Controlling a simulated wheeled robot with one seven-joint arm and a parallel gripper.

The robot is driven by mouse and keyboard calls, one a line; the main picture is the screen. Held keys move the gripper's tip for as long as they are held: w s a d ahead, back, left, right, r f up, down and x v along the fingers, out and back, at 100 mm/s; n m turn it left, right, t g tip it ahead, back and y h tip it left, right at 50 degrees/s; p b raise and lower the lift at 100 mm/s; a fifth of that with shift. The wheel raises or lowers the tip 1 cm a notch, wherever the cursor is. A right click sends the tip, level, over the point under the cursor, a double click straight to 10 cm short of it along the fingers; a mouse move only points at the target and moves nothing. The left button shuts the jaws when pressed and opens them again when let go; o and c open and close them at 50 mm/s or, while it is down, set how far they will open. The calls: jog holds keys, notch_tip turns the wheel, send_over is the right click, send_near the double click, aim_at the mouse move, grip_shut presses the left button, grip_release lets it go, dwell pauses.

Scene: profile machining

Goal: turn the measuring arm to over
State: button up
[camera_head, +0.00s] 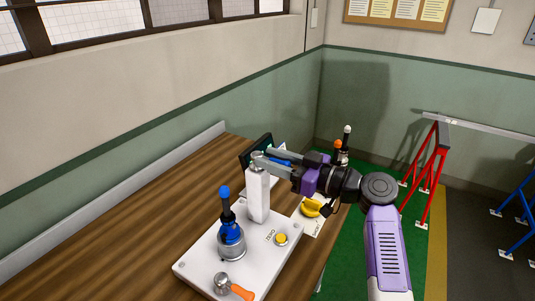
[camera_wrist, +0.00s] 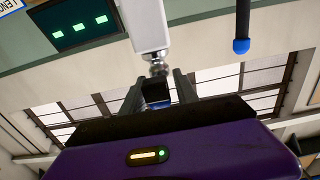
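A white post (camera_head: 258,195) stands upright on a white base plate (camera_head: 210,262); its top also shows in the wrist view (camera_wrist: 147,22). A small silver piece (camera_wrist: 155,62) sticks out from the post, with a dark block (camera_wrist: 156,92) with some blue nearer my gripper; this looks like the measuring arm. My gripper (camera_head: 272,160) is at the post's top, its two fingers apart on either side of these pieces. Whether they touch is unclear. A blue holder (camera_head: 231,240) with an upright blue-tipped tool stands left of the post; the blue tip shows in the wrist view (camera_wrist: 241,46).
A dark screen (camera_wrist: 80,24) with green bars stands behind the post. On the plate are a yellow button (camera_head: 281,239) marked ZERO and an orange-handled tool (camera_head: 240,291). A yellow object (camera_head: 311,208) lies right of it. The wooden bench (camera_head: 150,215) is clear at left.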

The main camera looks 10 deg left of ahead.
jog(key=shift+w+a, duration=0.15)
jog(key=shift+a, duration=0.4)
grip_shut()
dwell(1.1)
